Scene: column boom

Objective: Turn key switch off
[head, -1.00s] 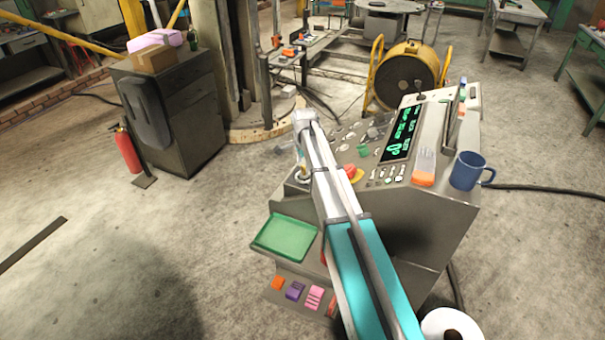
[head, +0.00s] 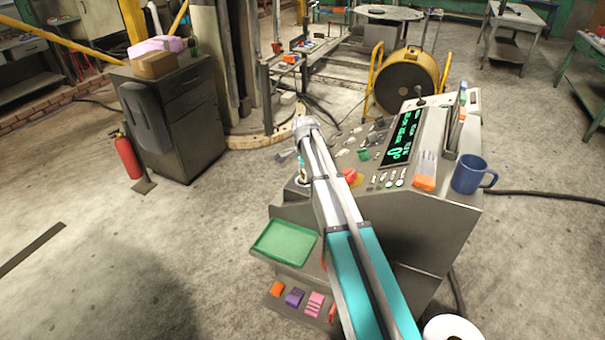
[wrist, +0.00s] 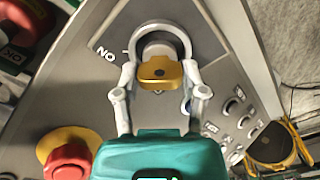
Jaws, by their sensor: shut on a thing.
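In the wrist view, the key switch (wrist: 162,43) is a round pale ring on the grey console panel. Its gold key (wrist: 160,73) stands out of it, the broad head lying roughly level across the picture. My gripper (wrist: 161,76) has one white finger at each side of the key head and is shut on it. A label reading as "NO" in the picture stands left of the ring; the key's lower end is hidden in the switch. In the head view, my arm hides most of the switch area at the console's left edge.
A red emergency button (wrist: 68,160) on a yellow base sits lower left of my gripper. Small switches (wrist: 236,107) lie to the right. The console also carries a display (head: 402,135) and a blue mug (head: 469,174); a green tray (head: 285,243) is below.

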